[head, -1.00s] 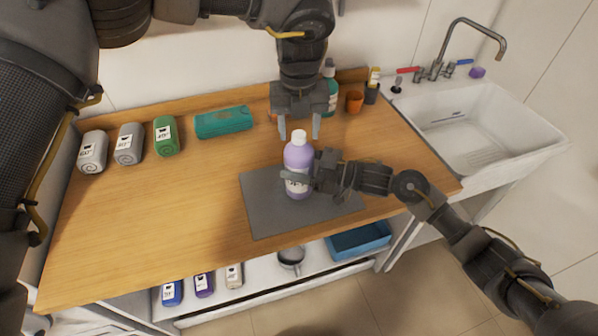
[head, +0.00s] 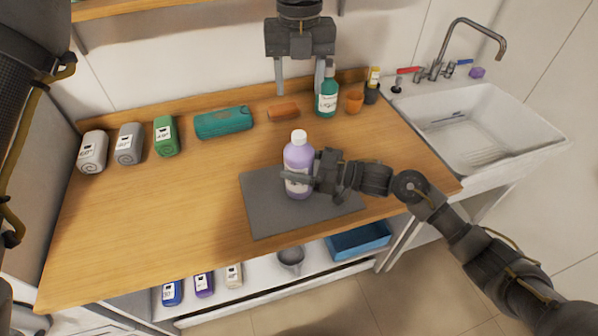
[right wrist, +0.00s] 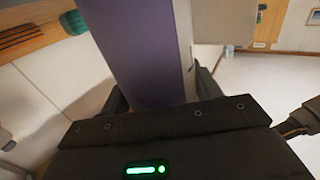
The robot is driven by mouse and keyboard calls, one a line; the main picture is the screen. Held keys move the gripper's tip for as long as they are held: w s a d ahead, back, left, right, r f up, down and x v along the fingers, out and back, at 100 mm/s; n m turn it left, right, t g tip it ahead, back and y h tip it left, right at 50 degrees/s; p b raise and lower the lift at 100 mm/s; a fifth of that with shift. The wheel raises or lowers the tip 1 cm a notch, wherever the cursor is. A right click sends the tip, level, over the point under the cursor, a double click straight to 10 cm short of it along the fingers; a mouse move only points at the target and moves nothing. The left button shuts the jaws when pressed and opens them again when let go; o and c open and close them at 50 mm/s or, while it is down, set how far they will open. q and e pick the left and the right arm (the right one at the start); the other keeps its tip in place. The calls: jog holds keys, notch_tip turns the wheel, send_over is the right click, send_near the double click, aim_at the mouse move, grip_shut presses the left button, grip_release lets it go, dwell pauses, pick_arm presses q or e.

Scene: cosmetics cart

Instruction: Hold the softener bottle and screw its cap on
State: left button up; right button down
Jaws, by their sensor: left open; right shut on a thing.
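The softener bottle (head: 298,158) is lilac with a pale label and stands upright on the grey mat (head: 262,215). A white cap (head: 299,137) sits on its top; how tightly cannot be told. My right gripper (head: 300,180) is shut around the bottle's body from the right. In the right wrist view the purple bottle (right wrist: 135,45) fills the space between the fingers. My left gripper (head: 299,88) is open and empty, with its fingers pointing down, above and behind the bottle, clear of the cap.
An orange bar (head: 284,112), green bottle (head: 327,98) and orange cup (head: 355,102) stand at the back. A sink (head: 480,125) is right. The wooden counter (head: 150,220) is clear at left.

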jog(key=shift+c, duration=1.3)
grip_release()
pick_arm(q)
jog(key=shift+f+b, duration=1.5)
jog(key=shift+f, duration=0.05)
pick_arm(e)
jog(key=v, duration=1)
jog(key=shift+d, duration=0.4)
pick_arm(q)
jog(key=shift+s+f, duration=0.1)
pick_arm(e)
jog(key=shift+s, duration=0.15)
